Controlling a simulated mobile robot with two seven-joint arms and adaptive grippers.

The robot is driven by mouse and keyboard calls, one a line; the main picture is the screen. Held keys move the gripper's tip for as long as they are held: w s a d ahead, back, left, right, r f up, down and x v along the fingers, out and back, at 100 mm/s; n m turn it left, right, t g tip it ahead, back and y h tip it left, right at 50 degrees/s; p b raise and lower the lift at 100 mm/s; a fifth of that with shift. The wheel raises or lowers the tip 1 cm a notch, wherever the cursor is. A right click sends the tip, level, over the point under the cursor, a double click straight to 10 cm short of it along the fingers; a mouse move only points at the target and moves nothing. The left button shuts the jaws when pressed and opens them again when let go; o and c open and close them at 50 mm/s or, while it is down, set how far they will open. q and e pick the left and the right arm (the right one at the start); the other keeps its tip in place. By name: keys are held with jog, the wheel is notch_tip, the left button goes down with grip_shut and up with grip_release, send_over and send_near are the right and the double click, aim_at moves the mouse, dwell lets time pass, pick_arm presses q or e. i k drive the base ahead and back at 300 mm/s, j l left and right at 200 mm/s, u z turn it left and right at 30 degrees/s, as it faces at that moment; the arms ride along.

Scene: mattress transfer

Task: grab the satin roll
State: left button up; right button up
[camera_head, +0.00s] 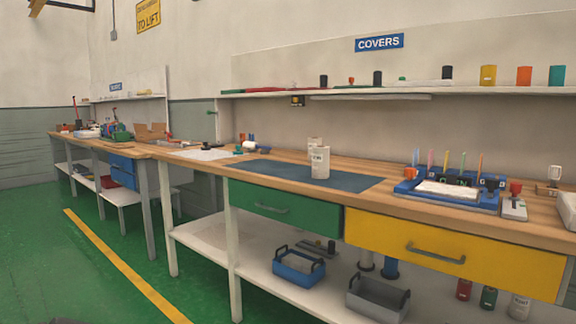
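I cannot tell for sure which thing is the satin roll. A white upright cylinder (320,163) with dark lettering, too small to read, stands on the blue mat (270,172) on the wooden workbench. A second pale cylinder (313,147) stands just behind it and is partly hidden by it. Neither of my grippers is in view.
The bench has a green drawer (285,208) and a yellow drawer (455,253), both shut. A blue tool tray (450,195) stands on the right. Bins (298,267) sit on the lower shelf. Green floor (95,275) is open at the left.

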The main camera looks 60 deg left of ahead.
aim_at(320, 157)
jog(key=u, duration=0.4)
jog(key=i+l+u, duration=0.1)
jog(key=u, duration=0.3)
jog(key=i+u, duration=0.1)
jog(key=u, duration=0.35)
jog(key=l+u, duration=0.15)
jog(key=u, duration=0.25)
jog(key=i+l+u, duration=0.15)
jog(key=l+u, duration=0.7)
jog(key=l, duration=0.15)
jog(key=i, duration=0.05)
